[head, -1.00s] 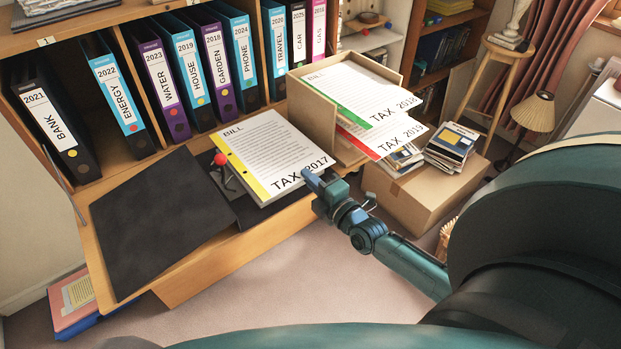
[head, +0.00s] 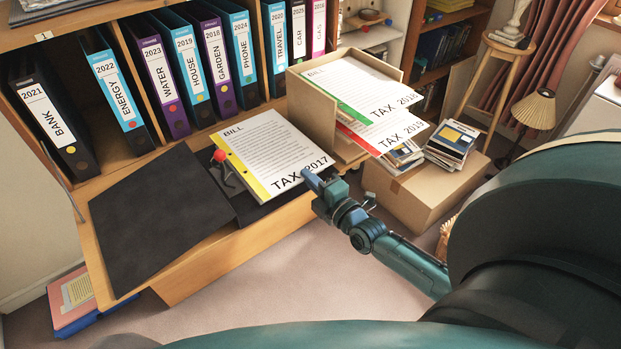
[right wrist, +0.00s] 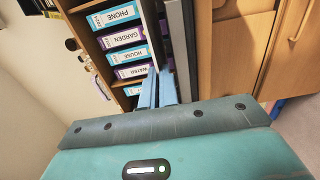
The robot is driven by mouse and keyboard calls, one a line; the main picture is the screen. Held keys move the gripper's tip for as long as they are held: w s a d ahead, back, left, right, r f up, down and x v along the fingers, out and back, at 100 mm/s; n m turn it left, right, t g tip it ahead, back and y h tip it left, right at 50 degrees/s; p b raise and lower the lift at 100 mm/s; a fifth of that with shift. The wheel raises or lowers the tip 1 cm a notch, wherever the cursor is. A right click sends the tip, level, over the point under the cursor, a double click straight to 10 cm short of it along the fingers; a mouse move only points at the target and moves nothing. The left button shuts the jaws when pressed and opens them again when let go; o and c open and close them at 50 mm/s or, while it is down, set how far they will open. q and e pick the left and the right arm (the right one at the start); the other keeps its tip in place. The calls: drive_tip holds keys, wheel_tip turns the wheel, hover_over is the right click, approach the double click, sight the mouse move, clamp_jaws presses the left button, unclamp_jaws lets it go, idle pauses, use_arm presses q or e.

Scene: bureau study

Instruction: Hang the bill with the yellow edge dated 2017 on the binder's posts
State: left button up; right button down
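The bill with the yellow edge, marked TAX 2017 (head: 272,150), is over the right part of an open black binder (head: 155,215). Its yellow edge faces left, beside the binder's metal posts and a red knob (head: 219,156). Whether its holes are on the posts I cannot tell. My right gripper (head: 312,180) is at the bill's lower right corner. In the right wrist view its two blue fingers (right wrist: 157,90) are close together, with the pale sheet edge running between them; they look shut on the bill. My left gripper is not in view.
A cardboard tray (head: 312,110) holds bills with green and red edges, marked TAX 2018 (head: 350,85) and TAX 2019 (head: 395,140). Upright binders (head: 165,80) line the shelf behind. A carton (head: 415,195) with disks stands at right.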

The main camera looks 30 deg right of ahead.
drive_tip(key=shift+f, duration=0.15)
idle(0.4)
drive_tip(key=c, duration=2.1)
unclamp_jaws()
drive_tip(key=shift+o, duration=0.6)
drive_tip(key=shift+s, duration=0.1)
drive_tip(key=s+p, duration=0.2)
drive_tip(key=s, duration=0.1)
drive_tip(key=shift+s+d, duration=0.1)
drive_tip(key=shift+s, duration=0.05)
drive_tip(key=shift+o, duration=1.4)
